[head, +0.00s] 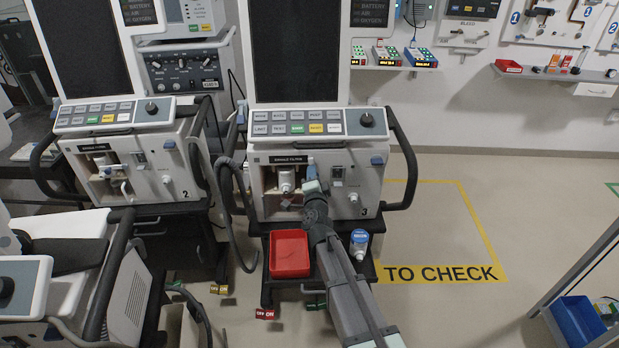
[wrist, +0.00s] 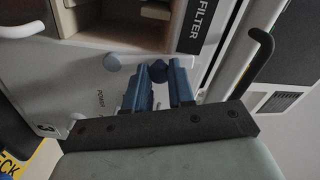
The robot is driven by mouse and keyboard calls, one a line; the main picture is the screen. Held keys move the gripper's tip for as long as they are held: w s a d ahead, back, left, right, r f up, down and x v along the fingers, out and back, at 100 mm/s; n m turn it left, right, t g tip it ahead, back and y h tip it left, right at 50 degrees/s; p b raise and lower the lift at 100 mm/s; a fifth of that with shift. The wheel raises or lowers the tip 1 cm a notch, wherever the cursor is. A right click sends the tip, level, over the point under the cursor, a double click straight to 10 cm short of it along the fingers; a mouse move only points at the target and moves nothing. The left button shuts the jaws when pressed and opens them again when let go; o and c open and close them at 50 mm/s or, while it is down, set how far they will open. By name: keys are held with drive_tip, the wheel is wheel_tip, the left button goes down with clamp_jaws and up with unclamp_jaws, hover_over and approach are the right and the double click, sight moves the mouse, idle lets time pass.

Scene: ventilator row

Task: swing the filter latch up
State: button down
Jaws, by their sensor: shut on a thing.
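The ventilator marked 3 (head: 262,206) stands at the middle of the head view, with an open filter bay and a white fitting (head: 287,181) inside. My gripper (head: 314,188) is at the right edge of this bay, reaching up from below.
A red tray (head: 290,254) and a blue-lidded jar (head: 359,243) stand on the shelf below, either side of my arm. A grey hose (head: 236,215) hangs left of the bay.

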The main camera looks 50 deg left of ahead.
drive_tip(key=shift+w+d+m, duration=0.35)
drive_tip(key=shift+m, duration=0.55)
drive_tip(key=c, duration=0.9)
unclamp_jaws()
drive_tip(key=shift+c, duration=0.2)
drive_tip(key=shift+d, duration=0.1)
drive_tip(key=v, duration=1.3)
drive_tip(key=shift+s+d, duration=0.25)
drive_tip(key=shift+s, duration=0.05)
